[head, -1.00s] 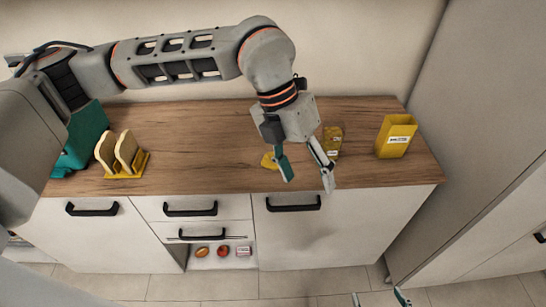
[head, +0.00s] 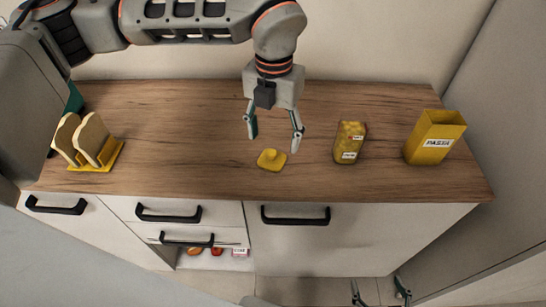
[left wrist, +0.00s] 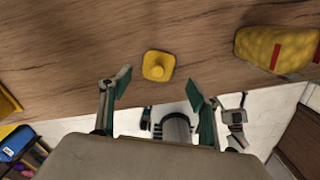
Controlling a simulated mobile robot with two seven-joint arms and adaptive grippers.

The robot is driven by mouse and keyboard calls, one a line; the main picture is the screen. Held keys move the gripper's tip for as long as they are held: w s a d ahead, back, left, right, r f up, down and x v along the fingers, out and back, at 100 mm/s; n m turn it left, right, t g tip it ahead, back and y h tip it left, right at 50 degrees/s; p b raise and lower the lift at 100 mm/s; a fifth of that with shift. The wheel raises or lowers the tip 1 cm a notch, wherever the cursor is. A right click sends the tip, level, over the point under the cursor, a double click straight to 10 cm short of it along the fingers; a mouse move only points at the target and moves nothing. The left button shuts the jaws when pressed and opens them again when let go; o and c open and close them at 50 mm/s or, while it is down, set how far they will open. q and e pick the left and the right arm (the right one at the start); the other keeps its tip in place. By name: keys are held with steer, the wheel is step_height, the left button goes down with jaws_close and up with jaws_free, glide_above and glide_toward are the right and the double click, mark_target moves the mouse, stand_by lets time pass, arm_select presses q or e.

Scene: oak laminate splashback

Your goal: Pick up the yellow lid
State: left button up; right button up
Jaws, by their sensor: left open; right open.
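The yellow lid (head: 271,160), with a small knob on top, lies on the wooden countertop (head: 200,165) near its front edge. In the left wrist view the lid (left wrist: 158,66) shows ahead of and between the spread fingers. My left gripper (head: 273,136) is open and empty, pointing down above the counter, apart from the lid. Its fingertips also show in the left wrist view (left wrist: 157,82). My right gripper (head: 381,291) is open at the bottom of the head view, low in front of the cabinet and far from the lid.
A yellow patterned container (head: 350,143) with labels stands right of the lid. A yellow open box marked PASTA (head: 434,138) stands further right. Bread slices in a yellow rack (head: 97,166) stand at the left. The counter between rack and lid is clear.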

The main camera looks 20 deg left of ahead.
mark_target(272, 152)
arm_select(q)
step_height(272, 152, down, 6)
steer(key=shift+s+a+r, duration=0.1)
steer(key=shift+a, duration=0.05)
steer(key=c, duration=1.1)
arm_select(e)
steer(key=shift+w+d, duration=0.2)
steer(key=shift+w, duration=0.05)
arm_select(q)
steer(key=shift+o, duration=0.2)
